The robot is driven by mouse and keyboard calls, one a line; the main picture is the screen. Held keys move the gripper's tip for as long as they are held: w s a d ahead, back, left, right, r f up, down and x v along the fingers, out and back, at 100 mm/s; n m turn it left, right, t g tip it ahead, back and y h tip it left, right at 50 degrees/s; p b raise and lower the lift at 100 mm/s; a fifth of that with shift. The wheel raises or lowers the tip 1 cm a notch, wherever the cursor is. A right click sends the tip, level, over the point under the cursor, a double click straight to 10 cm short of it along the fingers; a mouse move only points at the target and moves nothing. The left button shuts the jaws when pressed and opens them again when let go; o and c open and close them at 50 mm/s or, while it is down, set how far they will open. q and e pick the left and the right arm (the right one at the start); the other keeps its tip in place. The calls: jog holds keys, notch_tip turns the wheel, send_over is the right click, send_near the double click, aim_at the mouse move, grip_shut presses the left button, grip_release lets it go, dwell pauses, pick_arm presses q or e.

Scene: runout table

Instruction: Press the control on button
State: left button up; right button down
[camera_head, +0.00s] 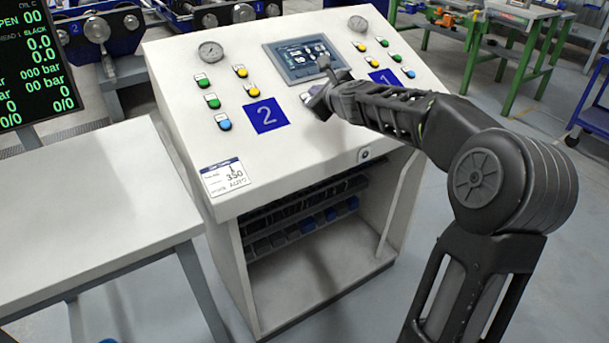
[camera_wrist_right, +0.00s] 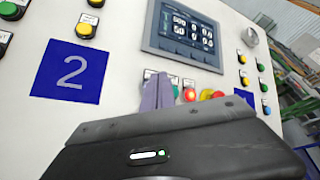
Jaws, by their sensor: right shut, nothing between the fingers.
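The slanted white control console (camera_head: 300,150) stands in front of me. My right gripper (camera_head: 326,66) reaches over it from the right, with its tip just below the screen (camera_head: 301,58). In the right wrist view the shut fingers (camera_wrist_right: 158,92) point at a row of small buttons under the screen. The fingers and wrist hide part of this row. I cannot read the labels or tell whether a fingertip touches a button. My left gripper is not in view.
Panel 2 (camera_head: 265,115) has green, yellow and blue buttons on its left; panel 1 (camera_head: 384,78) has similar ones on the right. Two gauges stand at the console's top. A white table (camera_head: 90,190) is at left, near a dark display (camera_head: 36,70).

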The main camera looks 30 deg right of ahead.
jog(key=s+r+p, duration=0.1)
jog(key=r+p, duration=0.1)
jog(key=r, duration=0.1)
jog(key=s+r+p, duration=0.1)
jog(key=r+p, duration=0.1)
jog(key=shift+s+r, duration=0.2)
jog(key=shift+s, duration=0.1)
dwell(1.3)
